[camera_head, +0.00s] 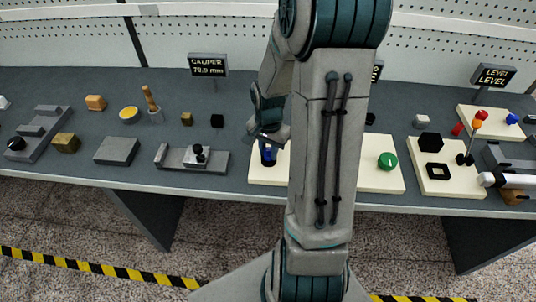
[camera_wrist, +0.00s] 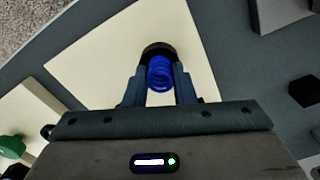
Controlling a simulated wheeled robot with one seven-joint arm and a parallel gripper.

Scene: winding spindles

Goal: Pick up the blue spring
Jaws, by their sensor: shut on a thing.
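The blue spring (camera_wrist: 160,73) is a coiled cylinder between the two fingers of my gripper (camera_wrist: 159,84) in the wrist view. My gripper is shut on it, with a finger against each side. A dark round piece (camera_wrist: 157,49) shows right behind the spring; I cannot tell whether they touch. In the head view the spring (camera_head: 268,155) shows as a small blue patch under my gripper (camera_head: 268,141), over a cream board (camera_head: 270,174). My arm hides much of the area to the right of it.
A green knob (camera_head: 388,161) sits on a cream board to the right. A grey caliper-like fixture (camera_head: 180,158) lies to the left. A black square piece (camera_head: 438,171) is farther right. The table's front edge is close to the cream boards.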

